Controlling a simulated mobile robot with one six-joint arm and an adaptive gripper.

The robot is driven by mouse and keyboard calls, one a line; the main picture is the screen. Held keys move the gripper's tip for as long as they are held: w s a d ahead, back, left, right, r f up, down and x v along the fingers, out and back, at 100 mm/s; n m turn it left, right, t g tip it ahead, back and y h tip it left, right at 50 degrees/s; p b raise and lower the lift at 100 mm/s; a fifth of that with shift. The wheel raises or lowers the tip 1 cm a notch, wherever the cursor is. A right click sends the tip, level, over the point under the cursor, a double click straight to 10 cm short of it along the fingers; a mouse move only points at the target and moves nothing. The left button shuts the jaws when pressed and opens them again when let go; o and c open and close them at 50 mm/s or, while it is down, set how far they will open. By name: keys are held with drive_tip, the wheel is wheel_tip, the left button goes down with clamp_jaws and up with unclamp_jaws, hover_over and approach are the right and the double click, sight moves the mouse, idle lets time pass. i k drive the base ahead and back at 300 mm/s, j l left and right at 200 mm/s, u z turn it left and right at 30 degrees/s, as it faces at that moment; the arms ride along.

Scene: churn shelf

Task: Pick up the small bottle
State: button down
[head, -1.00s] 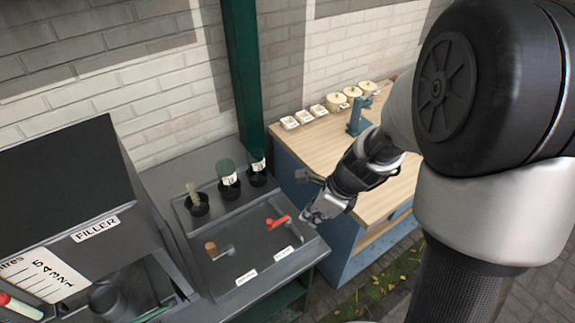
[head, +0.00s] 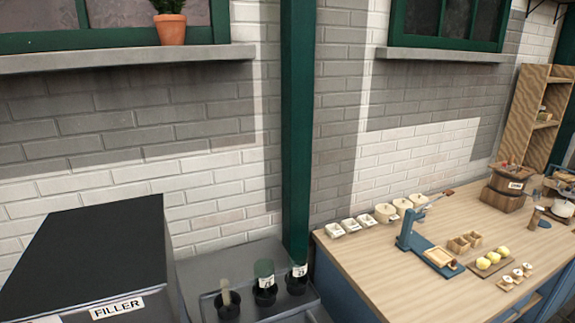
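Two bottles with white labels stand upright in black holders on the grey bench. One bottle (head: 265,283) has a green upper part. The other bottle (head: 298,271) is to its right, close to the green post. I cannot tell which of them the task calls the small bottle. My gripper and arm are out of view, so the gripper's state does not show.
A brush-like tool (head: 226,293) stands in a holder left of the bottles. The dark filler box (head: 90,255) is further left. The green post (head: 298,130) rises right behind the bottles. A wooden table (head: 370,262) at right carries white dishes, a blue press and small trays.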

sight(297, 258)
drive_tip(key=i+l+z, duration=0.4)
drive_tip(key=i+j+z, duration=0.15)
drive_tip(key=i, duration=0.25)
